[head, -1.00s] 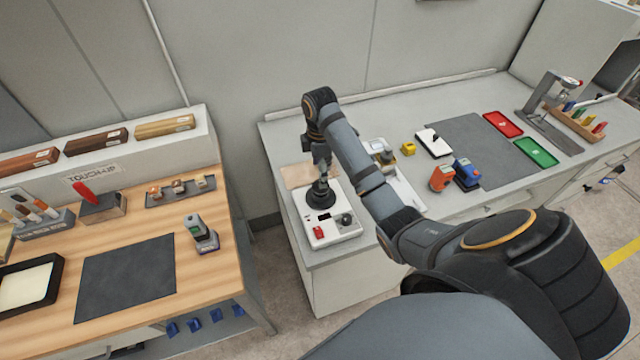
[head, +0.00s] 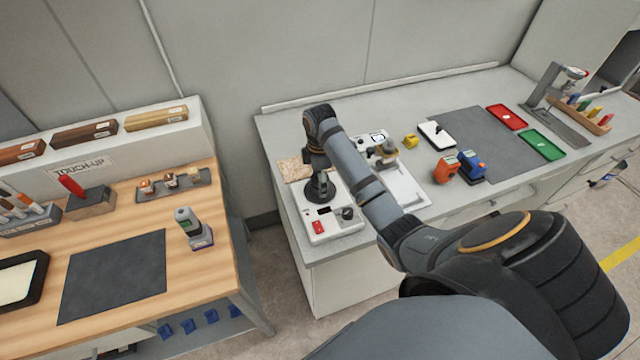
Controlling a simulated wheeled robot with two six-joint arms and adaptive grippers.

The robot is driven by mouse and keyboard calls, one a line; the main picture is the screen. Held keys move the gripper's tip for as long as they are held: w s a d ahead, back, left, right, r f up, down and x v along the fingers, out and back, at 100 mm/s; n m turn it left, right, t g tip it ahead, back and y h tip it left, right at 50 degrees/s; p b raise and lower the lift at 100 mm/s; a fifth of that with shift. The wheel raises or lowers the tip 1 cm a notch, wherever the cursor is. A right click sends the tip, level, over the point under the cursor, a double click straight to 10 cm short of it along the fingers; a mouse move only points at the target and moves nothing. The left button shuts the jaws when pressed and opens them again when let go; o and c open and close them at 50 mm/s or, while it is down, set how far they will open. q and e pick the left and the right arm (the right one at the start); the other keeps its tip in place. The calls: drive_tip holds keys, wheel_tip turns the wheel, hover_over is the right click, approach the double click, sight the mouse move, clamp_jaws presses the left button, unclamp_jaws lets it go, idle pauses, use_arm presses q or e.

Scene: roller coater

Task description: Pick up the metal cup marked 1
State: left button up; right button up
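I cannot make out a metal cup marked 1 at this size. A small brassy-grey object (head: 387,148) stands on a white device on the right bench, partly behind my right arm; I cannot tell whether it is a cup. My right arm comes in from the lower right and bends down over a white box-shaped device. My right gripper (head: 317,172) is at the arm's far end, just above that device's black round part (head: 319,188). Its fingers are too dark and small to tell open from shut. My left gripper is out of view.
The white device (head: 332,224) has a red switch and a knob. The right bench also holds a yellow block (head: 410,141), orange (head: 446,169) and blue (head: 471,166) devices, and red (head: 506,118) and green (head: 541,145) trays. A wooden table (head: 200,270) stands left, across a gap.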

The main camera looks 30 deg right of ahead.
drive_tip(key=c, duration=1.2)
drive_tip(key=shift+r, duration=0.1)
